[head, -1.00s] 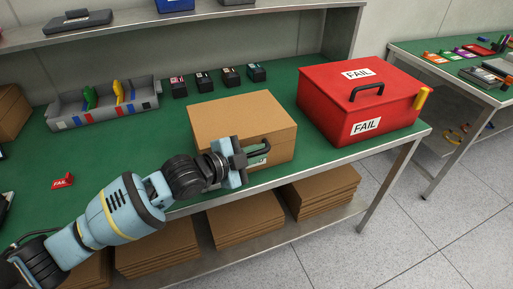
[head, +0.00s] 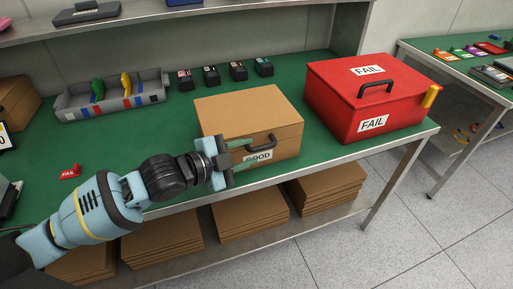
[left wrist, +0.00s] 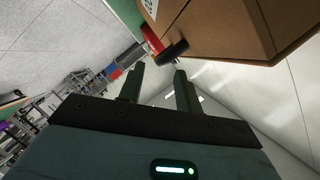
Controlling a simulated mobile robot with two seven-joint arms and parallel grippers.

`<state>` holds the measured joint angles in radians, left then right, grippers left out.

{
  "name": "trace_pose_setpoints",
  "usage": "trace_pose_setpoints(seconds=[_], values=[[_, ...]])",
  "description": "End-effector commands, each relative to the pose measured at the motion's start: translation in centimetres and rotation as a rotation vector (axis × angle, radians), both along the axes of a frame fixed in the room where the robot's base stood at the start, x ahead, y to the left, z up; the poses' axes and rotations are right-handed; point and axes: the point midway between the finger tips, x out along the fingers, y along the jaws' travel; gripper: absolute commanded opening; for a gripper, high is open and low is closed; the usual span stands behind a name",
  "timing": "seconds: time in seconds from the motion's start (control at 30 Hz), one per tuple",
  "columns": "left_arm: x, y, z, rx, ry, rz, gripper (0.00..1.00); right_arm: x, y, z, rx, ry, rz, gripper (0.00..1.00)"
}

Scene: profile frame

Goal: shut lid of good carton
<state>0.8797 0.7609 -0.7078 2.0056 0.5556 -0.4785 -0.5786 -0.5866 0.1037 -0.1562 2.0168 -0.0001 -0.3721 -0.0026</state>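The good carton (head: 247,106) is a brown box on the green bench. Its lid looks down flat on top, with a seam line under its edge. My right gripper is not in view.
A red FAIL box (head: 340,100) stands right of the carton. A grey bin (head: 110,100) and several small dark boxes (head: 211,76) are at the back. A red FAIL tag (head: 69,172) lies left. Flat cardboard stacks fill the lower shelf (head: 300,178).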

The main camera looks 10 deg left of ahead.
Motion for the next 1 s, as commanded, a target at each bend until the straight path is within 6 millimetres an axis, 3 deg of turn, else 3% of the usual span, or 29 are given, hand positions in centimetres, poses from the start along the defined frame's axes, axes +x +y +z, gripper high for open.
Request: trace_pose_setpoints(seconds=[0.23, 0.77, 1.0], values=[[-1.6, 1.3, 0.5, 0.001, 0.0, 0.001, 0.34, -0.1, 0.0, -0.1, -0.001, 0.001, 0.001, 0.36], [-1.7, 1.3, 0.5, -0.002, 0.002, 0.001, 0.34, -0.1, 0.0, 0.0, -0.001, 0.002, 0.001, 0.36], [-3.6, 0.5, -2.1, -0.09, 0.086, 0.04, 0.34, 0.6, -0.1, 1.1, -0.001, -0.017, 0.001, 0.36]])
